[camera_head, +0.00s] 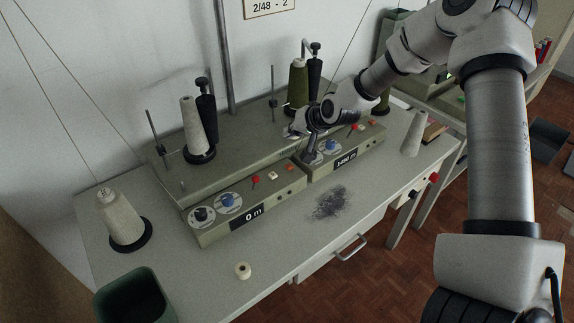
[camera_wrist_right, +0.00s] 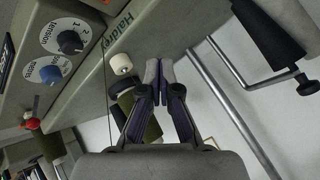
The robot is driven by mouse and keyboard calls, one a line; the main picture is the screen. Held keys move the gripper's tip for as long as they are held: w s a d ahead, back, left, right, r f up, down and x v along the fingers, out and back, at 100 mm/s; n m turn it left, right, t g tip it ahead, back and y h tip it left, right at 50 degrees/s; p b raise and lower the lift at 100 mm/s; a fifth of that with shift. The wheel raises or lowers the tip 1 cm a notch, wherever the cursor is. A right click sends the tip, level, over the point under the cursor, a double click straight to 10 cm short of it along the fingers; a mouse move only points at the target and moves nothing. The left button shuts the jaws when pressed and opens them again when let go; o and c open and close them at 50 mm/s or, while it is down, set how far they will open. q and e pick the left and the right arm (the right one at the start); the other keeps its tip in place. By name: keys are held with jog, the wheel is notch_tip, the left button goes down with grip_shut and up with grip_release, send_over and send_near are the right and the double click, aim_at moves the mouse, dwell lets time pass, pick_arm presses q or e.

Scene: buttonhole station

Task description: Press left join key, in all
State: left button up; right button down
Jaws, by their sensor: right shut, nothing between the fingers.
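The left control unit (camera_head: 250,205) has two dials, a "0 m" display, a red knob (camera_head: 255,180) and two small keys, one pale (camera_head: 273,176) and one orange (camera_head: 290,168). Their labels are too small to read, so I cannot tell which is the join key. The right unit (camera_head: 345,160) has a similar row, with a red knob (camera_head: 354,126). My right gripper (camera_head: 311,156) is shut and empty at the right unit's left end, right of the left unit's keys. In the right wrist view its fingertips (camera_wrist_right: 163,72) meet. My left gripper is out of view.
Thread cones stand behind the units, and a white cone (camera_head: 122,218) stands at the left. A small spool (camera_head: 243,270) and a dark thread tangle (camera_head: 330,201) lie in front. A green bin (camera_head: 136,297) is at the lower left. The front tabletop is mostly clear.

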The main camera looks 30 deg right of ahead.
aim_at(291, 166)
notch_tip(291, 166, down, 9)
jog(key=b, duration=0.7)
jog(key=shift+d+b, duration=0.1)
jog(key=shift+b, duration=0.2)
dwell(0.8)
jog(key=shift+f+b, duration=0.35)
jog(key=shift+f, duration=0.05)
jog(key=shift+f+b, duration=0.5)
dwell(0.5)
dwell(0.3)
jog(key=shift+r+p, duration=0.75)
jog(key=shift+r, duration=0.2)
